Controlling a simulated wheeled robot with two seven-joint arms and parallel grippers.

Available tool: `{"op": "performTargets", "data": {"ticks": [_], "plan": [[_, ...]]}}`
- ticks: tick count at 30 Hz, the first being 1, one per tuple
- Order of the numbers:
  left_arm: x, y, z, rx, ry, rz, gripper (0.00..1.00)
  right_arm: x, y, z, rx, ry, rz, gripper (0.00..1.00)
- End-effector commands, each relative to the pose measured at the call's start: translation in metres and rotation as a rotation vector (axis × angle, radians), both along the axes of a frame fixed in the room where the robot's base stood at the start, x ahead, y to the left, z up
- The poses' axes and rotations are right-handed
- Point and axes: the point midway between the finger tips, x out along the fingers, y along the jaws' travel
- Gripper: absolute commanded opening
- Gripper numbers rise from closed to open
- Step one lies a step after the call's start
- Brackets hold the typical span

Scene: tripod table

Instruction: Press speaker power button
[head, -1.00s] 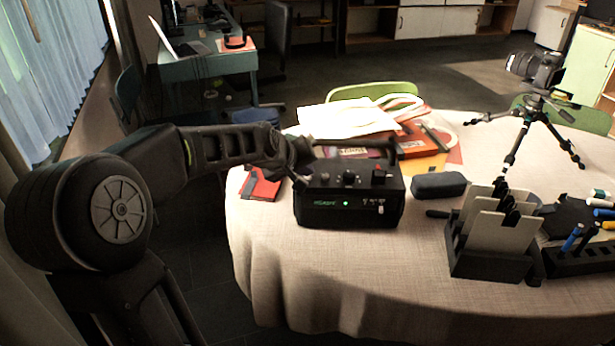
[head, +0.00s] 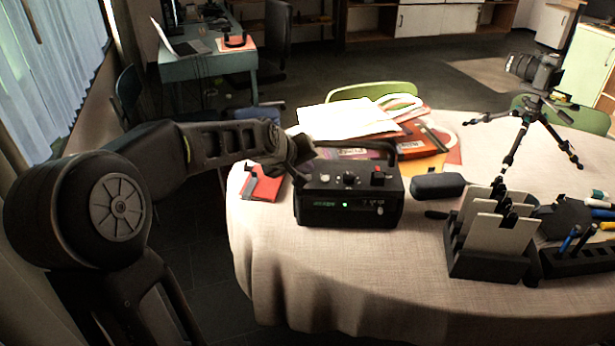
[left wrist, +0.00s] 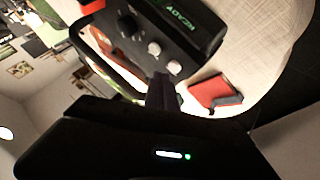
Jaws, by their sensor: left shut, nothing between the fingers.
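The black speaker (head: 348,208) stands upright on the round table, with a carrying handle, knobs and a red control (head: 377,179) on its sloped top. A green light (head: 345,205) glows on its front. My left gripper (head: 299,179) is at the speaker's left top edge, shut and empty. In the left wrist view, the shut fingers (left wrist: 162,92) point at the speaker (left wrist: 185,30) beside its pale knobs (left wrist: 174,67). I cannot tell whether the fingertips touch the panel. My right gripper is not in view.
The cloth-covered table (head: 380,285) is bare in front of the speaker. A red notebook (head: 262,184) lies to its left, papers (head: 350,122) behind. A black case (head: 438,186), a card holder (head: 490,245) and a tripod with camera (head: 537,72) are to the right.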

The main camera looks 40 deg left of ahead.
Motion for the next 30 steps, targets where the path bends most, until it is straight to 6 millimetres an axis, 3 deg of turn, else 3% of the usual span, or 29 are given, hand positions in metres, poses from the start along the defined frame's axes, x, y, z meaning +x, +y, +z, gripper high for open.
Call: {"op": "performTargets", "data": {"ticks": [15,30], "plan": [[0.0,0.0,0.047,-0.001,-0.001,0.0,0.0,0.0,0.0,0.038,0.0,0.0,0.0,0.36],[0.0,0.0,0.05,0.0,0.0,0.0,0.0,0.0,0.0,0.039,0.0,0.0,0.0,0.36]]}}
